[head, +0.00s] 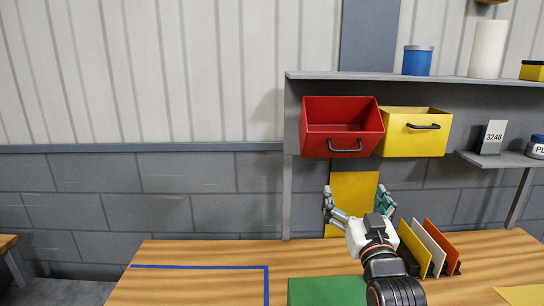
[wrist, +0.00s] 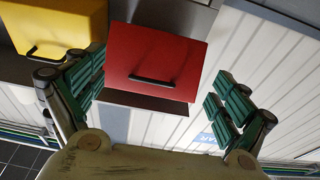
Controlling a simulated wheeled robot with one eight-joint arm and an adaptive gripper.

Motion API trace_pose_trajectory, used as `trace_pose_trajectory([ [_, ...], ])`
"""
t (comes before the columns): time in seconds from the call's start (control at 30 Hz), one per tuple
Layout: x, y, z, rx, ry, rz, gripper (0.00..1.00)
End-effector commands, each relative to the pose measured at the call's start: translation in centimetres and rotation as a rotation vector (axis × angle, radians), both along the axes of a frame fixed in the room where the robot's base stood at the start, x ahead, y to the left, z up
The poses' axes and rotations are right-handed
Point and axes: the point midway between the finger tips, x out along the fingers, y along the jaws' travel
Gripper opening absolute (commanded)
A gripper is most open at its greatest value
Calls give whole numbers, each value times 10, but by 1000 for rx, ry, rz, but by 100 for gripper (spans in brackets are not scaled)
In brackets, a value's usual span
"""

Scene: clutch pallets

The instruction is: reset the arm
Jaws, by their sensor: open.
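My gripper (head: 357,203) is raised above the wooden workbench (head: 200,276) in the head view, with its fingers spread in front of a yellow panel (head: 353,187) on the wall. In the wrist view my gripper (wrist: 162,100) is open, its green-padded fingers wide apart with nothing between them. A red bin (head: 343,127) with a dark handle hangs under the shelf, above my gripper. The red bin (wrist: 153,62) also shows beyond the fingers in the wrist view, apart from them.
A yellow bin (head: 414,132) hangs beside the red one. Upright yellow, white and orange boards (head: 428,250) stand on the bench right of my arm. A green block (head: 326,292) lies at the front. The bench's left side, with blue tape (head: 200,267), is clear.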

Motion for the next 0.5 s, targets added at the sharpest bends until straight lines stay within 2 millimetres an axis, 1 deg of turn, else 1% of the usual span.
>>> trace_pose_trajectory([
  [0.17,-14,0,-28,1,250,-1,94],
  [0.27,-30,0,-46,1,391,-1,94],
  [0.37,-52,0,-64,0,532,-1,94],
  [0.47,-80,1,-82,0,673,-1,94],
  [0.5,-92,1,-89,0,730,0,94],
])
